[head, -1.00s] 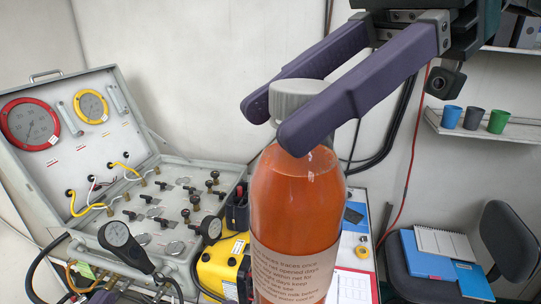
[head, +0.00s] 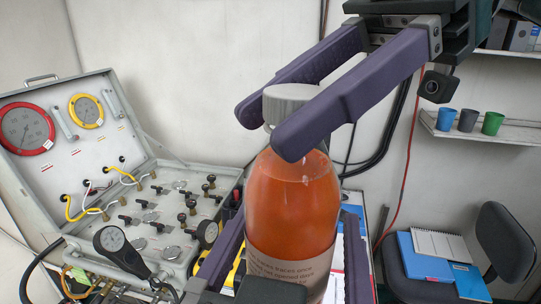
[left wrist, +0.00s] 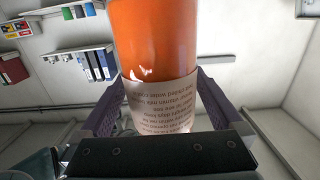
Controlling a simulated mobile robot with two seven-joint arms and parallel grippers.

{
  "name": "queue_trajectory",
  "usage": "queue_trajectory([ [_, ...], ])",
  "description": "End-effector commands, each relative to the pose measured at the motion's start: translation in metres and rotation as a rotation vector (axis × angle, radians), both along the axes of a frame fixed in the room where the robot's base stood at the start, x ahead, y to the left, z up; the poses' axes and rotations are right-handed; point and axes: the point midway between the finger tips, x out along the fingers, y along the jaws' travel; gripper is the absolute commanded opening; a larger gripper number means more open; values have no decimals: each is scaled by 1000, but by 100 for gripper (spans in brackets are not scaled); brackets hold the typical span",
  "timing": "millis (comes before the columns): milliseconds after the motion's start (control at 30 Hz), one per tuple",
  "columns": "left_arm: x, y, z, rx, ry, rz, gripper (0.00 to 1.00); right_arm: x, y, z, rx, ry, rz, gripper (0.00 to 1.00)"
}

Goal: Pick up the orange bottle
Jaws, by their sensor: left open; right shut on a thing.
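The orange bottle (head: 293,205) has a grey ribbed cap and a pale printed label, and hangs upright close in front of me. My right gripper (head: 262,125) comes from the upper right and is shut on the bottle at its cap and neck. My left gripper (head: 293,222) is open around the lower bottle, one finger on each side at label height. In the left wrist view the bottle (left wrist: 153,45) stands between the open fingers, its label near the palm. The bottle's base is hidden in the head view.
An open grey air panel case (head: 150,215) with gauges, valves and hoses stands at the left. A chair (head: 505,240) with blue folders is at the right. A shelf (head: 515,133) holds several cups. A pale wall is behind.

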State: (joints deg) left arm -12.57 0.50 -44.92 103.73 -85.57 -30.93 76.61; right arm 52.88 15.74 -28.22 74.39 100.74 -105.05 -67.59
Motion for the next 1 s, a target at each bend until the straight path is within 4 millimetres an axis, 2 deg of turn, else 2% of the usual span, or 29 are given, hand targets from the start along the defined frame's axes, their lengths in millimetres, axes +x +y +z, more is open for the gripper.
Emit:
queue_trajectory([
  [133, 9, -2, 0, -1, -1, 0, 100, 0, 0, 1, 3, -1, 0, 0],
  [433, 11, -3, 0, -1, 0, 0, 99, 0, 0, 1, 3, -1, 0, 0],
  [1000, 10, -3, 0, -1, 0, -2, 35, 0, 1, 1, 4, -2, 0, 0],
])
